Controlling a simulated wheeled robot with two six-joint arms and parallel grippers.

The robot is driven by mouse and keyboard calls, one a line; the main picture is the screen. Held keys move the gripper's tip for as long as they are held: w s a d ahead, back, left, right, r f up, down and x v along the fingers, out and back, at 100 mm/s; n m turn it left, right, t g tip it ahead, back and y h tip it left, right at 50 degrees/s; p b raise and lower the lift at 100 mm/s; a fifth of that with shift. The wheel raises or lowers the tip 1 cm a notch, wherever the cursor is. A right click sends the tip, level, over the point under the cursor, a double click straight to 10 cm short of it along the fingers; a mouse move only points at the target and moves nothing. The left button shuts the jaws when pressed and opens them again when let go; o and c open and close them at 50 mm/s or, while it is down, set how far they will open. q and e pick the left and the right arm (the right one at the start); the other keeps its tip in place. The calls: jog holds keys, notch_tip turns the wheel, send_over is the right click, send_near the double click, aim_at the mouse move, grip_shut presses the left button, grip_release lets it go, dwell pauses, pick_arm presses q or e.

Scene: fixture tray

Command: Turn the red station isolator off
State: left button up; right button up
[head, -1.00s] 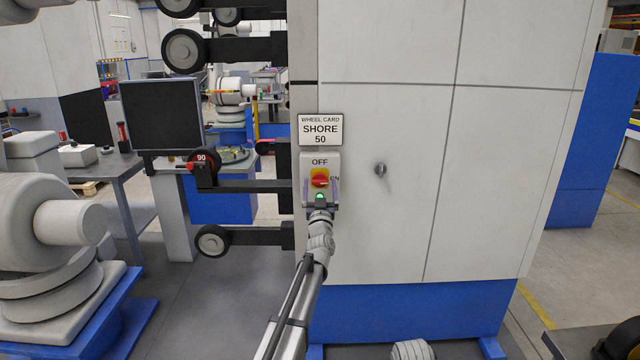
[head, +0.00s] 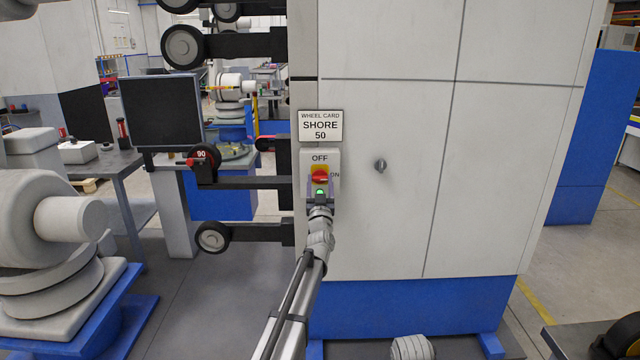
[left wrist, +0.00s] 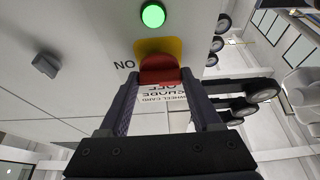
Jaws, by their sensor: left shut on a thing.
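The red isolator knob (head: 320,174) sits on a yellow plate on a grey box (head: 307,165) fixed to the white cabinet. "OFF" is printed above it and "ON" to its right. A lit green lamp (head: 320,192) is below the knob; it also shows in the left wrist view (left wrist: 153,15), which sees the panel upside down. My left gripper (head: 320,184) reaches up to the box from below. In the left wrist view its fingers (left wrist: 159,82) are shut on the red knob (left wrist: 158,68), one on each side. My right gripper is not in view.
A small grey handle (head: 380,166) sticks out of the cabinet (head: 490,160) to the right. Dark arms with wheels (head: 213,238) and a black screen (head: 161,111) are to the left.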

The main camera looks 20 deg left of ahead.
pick_arm(q)
jog(key=shift+n+y, duration=0.4)
jog(key=shift+n, duration=0.2)
jog(key=n+g+y, duration=0.1)
jog(key=n+y, duration=0.1)
jog(key=n, duration=0.2)
jog(key=shift+w+d+r+p, duration=0.1)
jog(key=shift+p, duration=0.25)
jog(key=n+g+y+p, duration=0.1)
jog(key=n, duration=0.2)
jog(key=n+g+y+p, duration=0.1)
jog(key=n, duration=0.2)
jog(key=shift+d+r+n, duration=0.1)
jog(key=shift+r+n, duration=0.05)
jog(key=shift+n, duration=0.15)
jog(key=n+g+p, duration=0.1)
jog(key=n, duration=0.2)
jog(key=n+g+p, duration=0.2)
jog(key=n, duration=0.1)
jog(key=shift+r+y, duration=0.2)
jog(key=shift+y, duration=0.2)
jog(key=shift+f+n+g+p, duration=0.1)
jog(key=shift+n+g+p, duration=0.6)
jog(key=shift+n+p, duration=1.2)
jog(key=shift+n+h, duration=0.4)
jog(key=shift+n, duration=0.1)
jog(key=o, duration=1.4)
